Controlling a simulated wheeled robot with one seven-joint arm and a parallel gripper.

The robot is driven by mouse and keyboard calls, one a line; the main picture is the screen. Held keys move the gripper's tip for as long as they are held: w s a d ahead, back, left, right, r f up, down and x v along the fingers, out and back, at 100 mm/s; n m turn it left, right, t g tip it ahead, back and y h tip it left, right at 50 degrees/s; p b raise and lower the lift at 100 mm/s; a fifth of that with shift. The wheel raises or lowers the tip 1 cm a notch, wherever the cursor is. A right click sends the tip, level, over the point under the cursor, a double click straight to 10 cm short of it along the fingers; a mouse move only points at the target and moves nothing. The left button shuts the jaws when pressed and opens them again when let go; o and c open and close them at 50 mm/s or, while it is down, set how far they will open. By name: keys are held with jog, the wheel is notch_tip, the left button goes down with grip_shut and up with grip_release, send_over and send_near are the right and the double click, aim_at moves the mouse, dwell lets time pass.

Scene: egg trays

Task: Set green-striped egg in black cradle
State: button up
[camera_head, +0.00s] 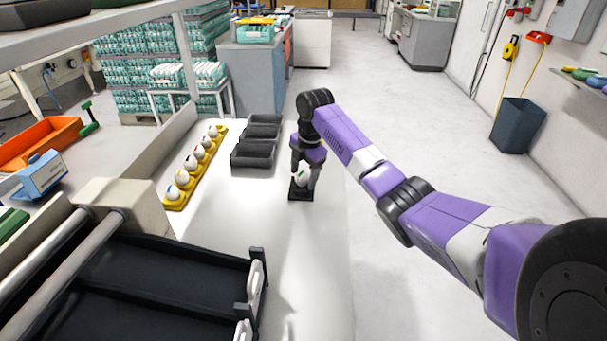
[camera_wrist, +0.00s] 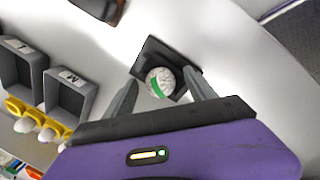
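The white egg with a green stripe (camera_wrist: 160,82) sits at the black cradle (camera_wrist: 151,55), a small square black holder on the white table. In the head view the egg (camera_head: 302,178) shows between my fingers, over the cradle (camera_head: 300,195). My gripper (camera_wrist: 162,80) points down with one finger on each side of the egg. In the wrist view a gap shows between each fingertip and the egg, so the fingers look open. The egg's underside is hidden.
A yellow tray (camera_head: 176,205) holds several white eggs with coloured marks to the left. A black rack (camera_head: 190,262) is at the front left. The table right of the cradle is narrow and clear.

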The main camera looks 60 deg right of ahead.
jog(key=shift+r, duration=0.1)
jog(key=r, duration=0.2)
jog(key=s+r, duration=0.1)
jog(key=r, duration=0.4)
jog(key=shift+s+a+r+b, duration=0.15)
jog(key=shift+a+r+b, duration=0.1)
jog(key=shift+b, duration=0.05)
